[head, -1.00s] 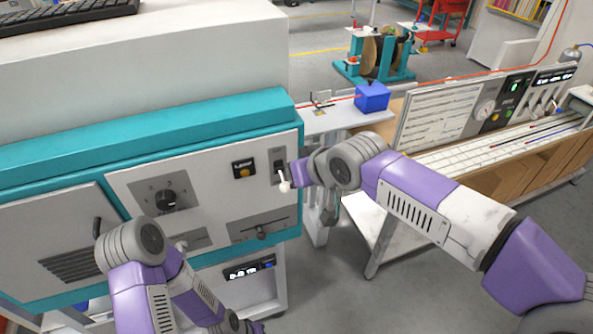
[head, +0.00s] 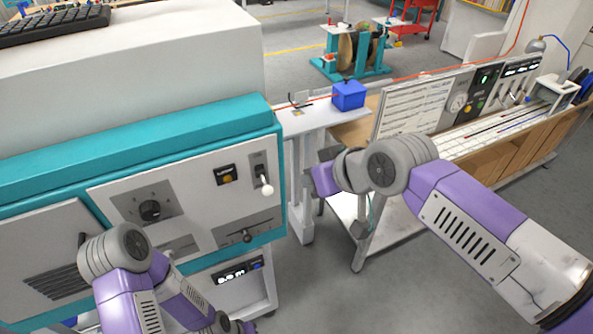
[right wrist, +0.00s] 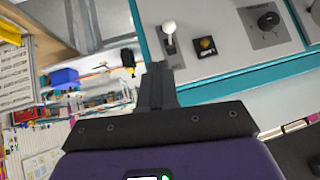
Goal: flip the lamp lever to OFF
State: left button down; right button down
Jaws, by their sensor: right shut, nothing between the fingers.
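The lamp lever has a white ball knob (head: 266,189) on a grey slotted plate on the white panel of the teal machine. The knob hangs at the low end of the plate. Left of it is a small black label plate with a yellow part (head: 225,175). My right gripper (head: 309,181) is to the right of the lever and apart from it; its fingers are mostly hidden there. In the right wrist view its fingers (right wrist: 157,72) are shut and empty, with the white knob (right wrist: 169,27) beyond their tips.
A rotary dial (head: 150,210) and a slider (head: 247,238) share the panel. A blue box (head: 348,95) stands on a side table right of the machine. A long bench with gauges (head: 457,103) runs along the right. My left arm is low in front of the machine.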

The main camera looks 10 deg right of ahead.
jog(key=shift+s+d+r, duration=0.3)
jog(key=shift+s, duration=0.2)
jog(key=shift+s+d+r, duration=0.25)
jog(key=shift+s+d, duration=0.05)
jog(key=shift+s, duration=0.2)
jog(key=w+f+m+g, duration=0.2)
jog(key=w+f, duration=0.1)
jog(key=f, duration=1.3)
jog(key=w+f+m+g, duration=0.2)
jog(key=f, duration=1.3)
jog(key=s+f+m+g, duration=0.1)
jog(key=s+f, duration=0.7)
jog(key=f, duration=0.3)
jog(key=s+d+f+m+g+h, duration=0.1)
jog(key=s+f+m, duration=0.1)
jog(key=s+f, duration=0.7)
notch_tip(320, 180, down, 3)
jog(key=shift+r+g, duration=0.2)
jog(key=shift+g, duration=0.2)
